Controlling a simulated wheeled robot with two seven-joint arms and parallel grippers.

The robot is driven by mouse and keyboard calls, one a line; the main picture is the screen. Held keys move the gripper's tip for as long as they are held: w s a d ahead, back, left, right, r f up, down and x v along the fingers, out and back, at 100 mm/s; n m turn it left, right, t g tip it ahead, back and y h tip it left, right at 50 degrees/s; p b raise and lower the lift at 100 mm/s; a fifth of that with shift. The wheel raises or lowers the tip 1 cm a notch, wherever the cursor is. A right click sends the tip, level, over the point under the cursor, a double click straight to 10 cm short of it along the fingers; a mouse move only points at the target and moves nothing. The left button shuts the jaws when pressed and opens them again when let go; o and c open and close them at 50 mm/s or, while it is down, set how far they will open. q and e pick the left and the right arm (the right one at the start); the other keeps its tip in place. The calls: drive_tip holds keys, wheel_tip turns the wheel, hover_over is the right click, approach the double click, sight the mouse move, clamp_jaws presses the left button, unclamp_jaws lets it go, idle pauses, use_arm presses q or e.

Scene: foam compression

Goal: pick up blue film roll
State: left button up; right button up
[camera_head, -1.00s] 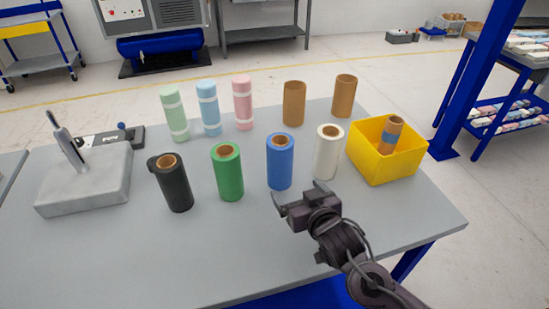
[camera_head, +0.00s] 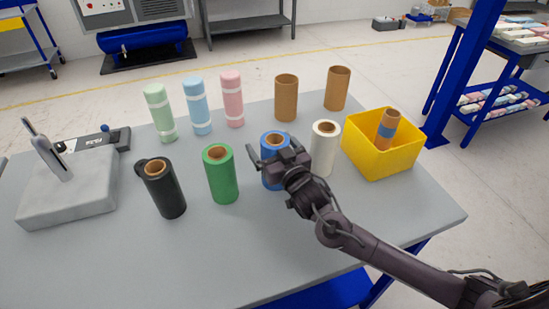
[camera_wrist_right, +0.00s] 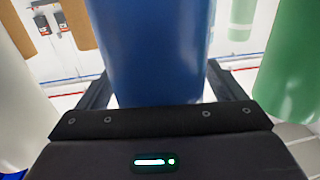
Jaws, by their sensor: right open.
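The blue film roll (camera_head: 272,142) stands upright on the grey table, between the green roll and the white roll. My right gripper (camera_head: 270,160) is at the near side of the blue roll and hides much of its body. In the right wrist view the blue roll (camera_wrist_right: 150,45) fills the middle, between the two open fingers of the right gripper (camera_wrist_right: 155,90), one on each side. Whether the fingers touch it I cannot tell. My left gripper is not in view.
A green roll (camera_head: 221,175) and a black roll (camera_head: 165,190) stand to the left, a white roll (camera_head: 322,150) close on the right. A yellow bin (camera_head: 380,158) holds a brown tube. Foam rolls and brown tubes stand behind. The table front is clear.

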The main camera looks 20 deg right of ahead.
drive_tip(key=shift+c, duration=0.4)
drive_tip(key=c, duration=1.2)
drive_tip(key=shift+r, duration=0.1)
drive_tip(key=shift+c, duration=0.2)
